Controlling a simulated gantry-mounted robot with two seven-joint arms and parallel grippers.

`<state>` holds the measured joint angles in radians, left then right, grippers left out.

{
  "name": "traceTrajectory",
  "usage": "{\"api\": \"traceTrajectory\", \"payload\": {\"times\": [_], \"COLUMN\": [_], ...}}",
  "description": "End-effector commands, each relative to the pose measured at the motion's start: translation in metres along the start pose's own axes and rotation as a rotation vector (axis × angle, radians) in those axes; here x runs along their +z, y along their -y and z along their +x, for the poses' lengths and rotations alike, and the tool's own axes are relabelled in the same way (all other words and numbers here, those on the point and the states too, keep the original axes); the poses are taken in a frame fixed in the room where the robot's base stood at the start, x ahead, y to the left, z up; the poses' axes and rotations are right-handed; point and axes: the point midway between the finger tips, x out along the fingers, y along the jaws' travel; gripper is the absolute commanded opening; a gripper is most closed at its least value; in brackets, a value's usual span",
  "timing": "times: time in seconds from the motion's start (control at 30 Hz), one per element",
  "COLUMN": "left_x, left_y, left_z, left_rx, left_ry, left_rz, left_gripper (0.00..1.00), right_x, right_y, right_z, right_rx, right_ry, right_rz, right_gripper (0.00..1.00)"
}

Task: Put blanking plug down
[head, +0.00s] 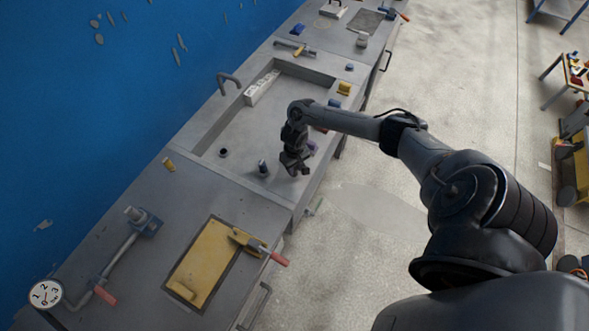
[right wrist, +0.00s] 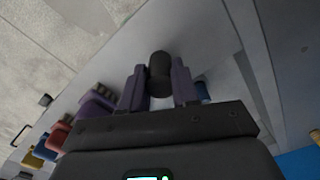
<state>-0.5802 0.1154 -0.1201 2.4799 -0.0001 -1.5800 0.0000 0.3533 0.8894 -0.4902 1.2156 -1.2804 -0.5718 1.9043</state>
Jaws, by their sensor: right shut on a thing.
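In the right wrist view the blanking plug (right wrist: 159,72), a dark rounded cylinder, sits between the two purple fingers of my right gripper (right wrist: 159,88), which is shut on it. In the head view my right gripper (head: 295,167) points down over the near right part of the recessed grey mould (head: 225,125); the plug cannot be made out there. I cannot tell whether the plug touches the surface below. My left gripper is not in view.
A dark cylinder (head: 263,168) stands left of my gripper, and a dark round piece (head: 223,153) lies further left. A white block (head: 261,88) lies along the mould's far side. A yellow plate (head: 203,264) lies nearer.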

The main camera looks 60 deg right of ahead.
Motion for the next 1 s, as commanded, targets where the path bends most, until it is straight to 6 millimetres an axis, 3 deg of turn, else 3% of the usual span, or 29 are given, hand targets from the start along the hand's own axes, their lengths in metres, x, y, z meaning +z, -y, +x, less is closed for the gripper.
{"api": "traceTrajectory", "payload": {"times": [0.1,0.5,0.53,0.7,1.0], "left_x": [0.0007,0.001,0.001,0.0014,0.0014], "left_y": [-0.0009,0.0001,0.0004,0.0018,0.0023], "left_z": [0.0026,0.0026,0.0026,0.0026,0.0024], "left_rx": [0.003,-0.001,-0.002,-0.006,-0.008], "left_ry": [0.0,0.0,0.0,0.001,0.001], "left_rz": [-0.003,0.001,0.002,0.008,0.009], "left_gripper": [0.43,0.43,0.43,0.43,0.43], "right_x": [-0.0002,-0.0002,-0.0003,-0.0002,-0.0003], "right_y": [-0.0002,0.0,0.0,-0.0001,-0.0002], "right_z": [0.0118,0.0156,0.016,0.0156,0.0143], "right_rx": [0.0,-0.001,-0.001,0.0,0.0], "right_ry": [0.0,-0.001,-0.001,-0.001,-0.001], "right_rz": [0.001,0.001,0.001,0.001,0.0], "right_gripper": [0.0,0.0,0.31,0.55,0.55]}}
